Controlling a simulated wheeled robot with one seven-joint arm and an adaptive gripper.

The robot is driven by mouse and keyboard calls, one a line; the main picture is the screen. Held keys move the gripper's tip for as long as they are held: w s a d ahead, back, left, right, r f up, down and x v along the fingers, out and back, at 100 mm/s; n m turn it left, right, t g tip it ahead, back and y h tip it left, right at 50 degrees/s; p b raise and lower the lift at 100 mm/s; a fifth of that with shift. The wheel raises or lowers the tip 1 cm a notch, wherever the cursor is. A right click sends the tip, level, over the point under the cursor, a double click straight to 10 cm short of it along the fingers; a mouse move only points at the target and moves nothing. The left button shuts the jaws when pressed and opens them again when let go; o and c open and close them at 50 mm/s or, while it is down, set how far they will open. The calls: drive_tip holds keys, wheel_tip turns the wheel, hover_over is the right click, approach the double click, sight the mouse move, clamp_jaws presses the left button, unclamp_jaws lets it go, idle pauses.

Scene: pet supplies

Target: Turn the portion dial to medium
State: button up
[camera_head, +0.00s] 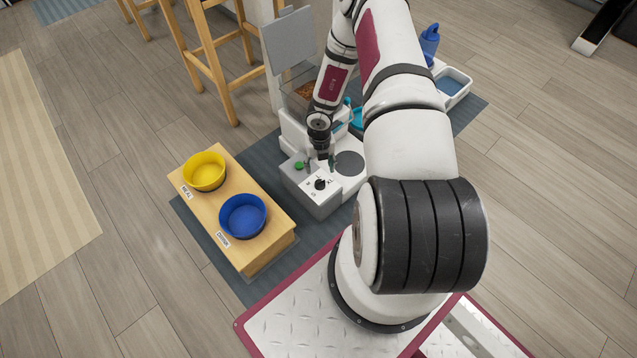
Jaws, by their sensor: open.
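The portion dial (320,184) is a small black knob on the white top face of the feeder (316,200). Small marks ring the dial, but they are too small to read surely, so its setting is unclear. A green button (299,166) sits behind it to the left. My gripper (330,160) is open and points down just above and behind the dial, apart from it as far as I can see. A green part shows by the fingertips. My arm hides part of the feeder's right side.
A wooden stand (262,258) at the left holds a yellow bowl (205,171) and a blue bowl (243,216). The feeder's clear hopper (300,88) with kibble and its raised grey lid (289,40) stand behind. A white tray (453,86) and blue bottle (430,40) are at the back right.

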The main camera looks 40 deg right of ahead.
sight(320, 182)
wheel_tip(320, 182, down, 10)
drive_tip(key=b, duration=0.3)
drive_tip(key=shift+b, duration=0.4)
drive_tip(key=c, duration=1.2)
drive_tip(key=shift+o, duration=0.2)
